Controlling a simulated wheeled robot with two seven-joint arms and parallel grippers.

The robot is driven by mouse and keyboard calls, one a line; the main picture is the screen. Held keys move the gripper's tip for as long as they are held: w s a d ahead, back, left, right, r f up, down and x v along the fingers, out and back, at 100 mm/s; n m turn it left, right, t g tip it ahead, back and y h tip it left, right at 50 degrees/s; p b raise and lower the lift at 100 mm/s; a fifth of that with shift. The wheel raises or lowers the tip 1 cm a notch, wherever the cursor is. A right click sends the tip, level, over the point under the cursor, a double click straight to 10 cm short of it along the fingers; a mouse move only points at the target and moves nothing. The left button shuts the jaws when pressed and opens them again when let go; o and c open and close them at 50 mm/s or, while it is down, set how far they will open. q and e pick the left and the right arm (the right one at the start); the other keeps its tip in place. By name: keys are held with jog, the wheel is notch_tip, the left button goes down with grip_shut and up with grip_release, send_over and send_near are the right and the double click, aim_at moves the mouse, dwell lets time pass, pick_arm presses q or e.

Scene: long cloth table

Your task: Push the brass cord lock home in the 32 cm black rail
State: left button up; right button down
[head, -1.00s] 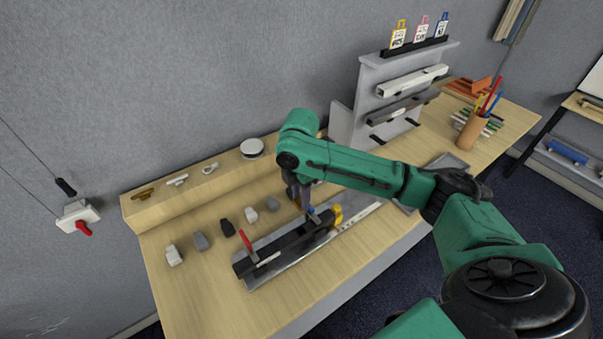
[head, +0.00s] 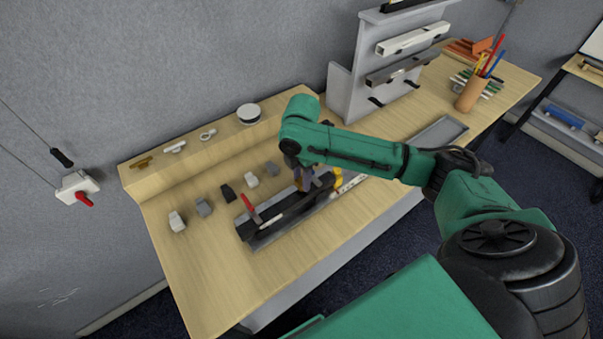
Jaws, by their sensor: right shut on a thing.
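The black rail (head: 276,214) lies in a grey fixture on the wooden table, with a red-handled clamp (head: 250,208) at its left end. My right gripper (head: 304,186) points down at the right part of the rail. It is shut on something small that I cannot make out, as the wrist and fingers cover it. I cannot tell whether the held thing touches the rail. A brass-coloured fitting (head: 142,163) lies on the raised ledge at the left; I cannot tell whether it is a cord lock. My left gripper is not in view.
Several end caps (head: 204,207) stand in a row behind the rail. A yellow piece (head: 337,178) and a white scale are by its right end. A grey tray (head: 437,133), a pencil cup (head: 468,95) and a rail rack (head: 345,100) stand right. The table's front left is clear.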

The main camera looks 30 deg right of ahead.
jog(key=shift+d+f, duration=0.15)
jog(key=shift+f, duration=0.55)
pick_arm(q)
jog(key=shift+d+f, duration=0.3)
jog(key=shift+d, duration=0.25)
pick_arm(e)
jog(key=shift+a, duration=0.2)
jog(key=shift+d, duration=0.1)
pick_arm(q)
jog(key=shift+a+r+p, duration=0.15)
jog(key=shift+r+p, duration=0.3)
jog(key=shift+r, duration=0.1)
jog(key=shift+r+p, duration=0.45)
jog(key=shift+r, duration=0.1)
